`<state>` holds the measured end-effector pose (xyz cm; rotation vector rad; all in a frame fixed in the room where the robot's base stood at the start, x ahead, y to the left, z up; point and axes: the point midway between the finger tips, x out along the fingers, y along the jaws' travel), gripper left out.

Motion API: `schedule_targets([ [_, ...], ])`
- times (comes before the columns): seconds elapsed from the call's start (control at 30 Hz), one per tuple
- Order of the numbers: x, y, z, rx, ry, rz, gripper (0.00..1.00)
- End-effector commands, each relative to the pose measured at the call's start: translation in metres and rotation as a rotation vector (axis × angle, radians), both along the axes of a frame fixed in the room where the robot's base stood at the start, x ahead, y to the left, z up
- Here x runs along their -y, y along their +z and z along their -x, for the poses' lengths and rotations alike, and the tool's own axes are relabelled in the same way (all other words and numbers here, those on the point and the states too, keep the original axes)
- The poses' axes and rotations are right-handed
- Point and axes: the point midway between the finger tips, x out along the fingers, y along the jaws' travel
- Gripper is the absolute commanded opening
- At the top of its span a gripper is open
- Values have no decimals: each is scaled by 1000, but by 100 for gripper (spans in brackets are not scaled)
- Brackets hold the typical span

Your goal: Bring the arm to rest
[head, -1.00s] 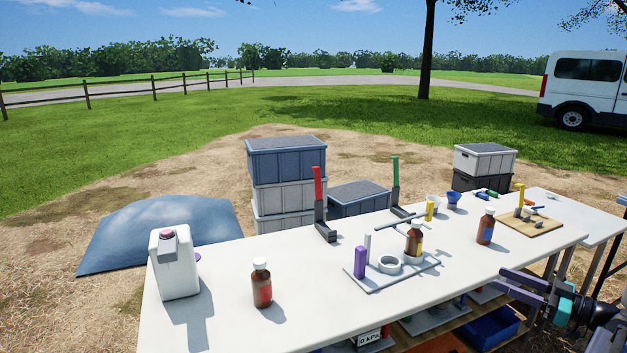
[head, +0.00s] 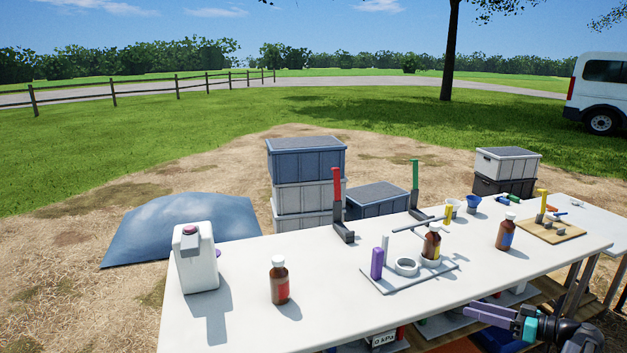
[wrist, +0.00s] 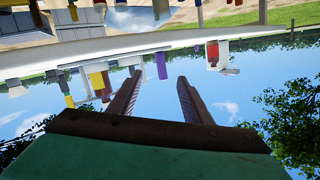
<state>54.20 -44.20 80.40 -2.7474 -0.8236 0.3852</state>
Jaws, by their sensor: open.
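My gripper (head: 482,313) shows at the lower right of the head view, in front of the table's near edge. It points left, with my arm behind it at the right. In the wrist view its two dark fingers (wrist: 157,92) stand apart with nothing between them. That view is upside down, with sky behind the fingers and the table with its bottles above them. The gripper touches nothing that I can see.
The white table (head: 345,285) holds a white jug (head: 200,265), brown bottles (head: 279,283), a grey rack plate (head: 385,285) and upright red (head: 337,188) and green (head: 415,176) handles. A lower shelf with items sits under the table. Crates (head: 300,195) stand behind.

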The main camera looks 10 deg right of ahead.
Motion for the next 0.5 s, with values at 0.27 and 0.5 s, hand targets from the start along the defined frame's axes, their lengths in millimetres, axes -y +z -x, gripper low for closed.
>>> schedule_targets([
  [0.27, -94, -87, -35, -306, 76, -104, 45],
  [0.5, -175, -159, -41, -580, 120, -143, 45],
])
